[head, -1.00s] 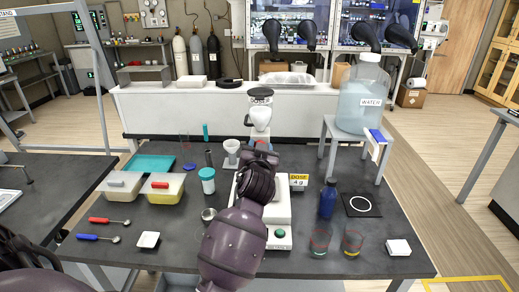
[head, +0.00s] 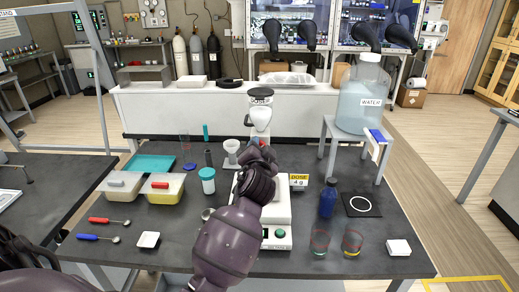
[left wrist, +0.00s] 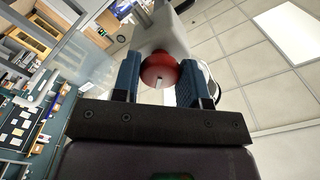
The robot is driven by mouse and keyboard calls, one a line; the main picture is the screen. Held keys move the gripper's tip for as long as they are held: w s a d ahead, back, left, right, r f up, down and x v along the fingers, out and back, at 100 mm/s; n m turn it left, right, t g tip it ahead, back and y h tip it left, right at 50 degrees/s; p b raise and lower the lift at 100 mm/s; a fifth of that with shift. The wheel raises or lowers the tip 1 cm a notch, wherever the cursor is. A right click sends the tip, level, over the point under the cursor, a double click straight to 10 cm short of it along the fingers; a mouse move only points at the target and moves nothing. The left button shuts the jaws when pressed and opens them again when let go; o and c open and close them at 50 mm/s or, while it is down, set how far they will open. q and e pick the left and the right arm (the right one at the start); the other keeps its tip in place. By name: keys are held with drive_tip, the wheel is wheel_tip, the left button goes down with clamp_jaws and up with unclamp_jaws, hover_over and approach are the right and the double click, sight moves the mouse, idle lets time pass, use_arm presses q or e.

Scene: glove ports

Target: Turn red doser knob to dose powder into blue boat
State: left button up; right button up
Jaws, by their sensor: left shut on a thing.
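The powder doser (head: 260,112) stands upright at the back middle of the table, with a dark cap and white powder in its clear hopper. Its red knob (left wrist: 158,72) shows in the left wrist view, between the blue fingers of my left gripper (left wrist: 157,82). That gripper is shut on the knob, below the white doser body (left wrist: 165,35). I cannot make out the blue boat; my arm covers much of the white balance (head: 277,215). My right gripper is not in view.
A blue bottle (head: 327,198) and two glasses (head: 320,240) (head: 352,241) are further right.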

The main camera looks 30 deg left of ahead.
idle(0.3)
use_arm(q)
drive_tip(key=o, duration=0.9)
drive_tip(key=b+v, duration=0.1)
drive_tip(key=v, duration=0.9)
drive_tip(key=shift+s+d+b, duration=0.15)
drive_tip(key=shift+s+b, duration=0.2)
drive_tip(key=shift+b, duration=0.05)
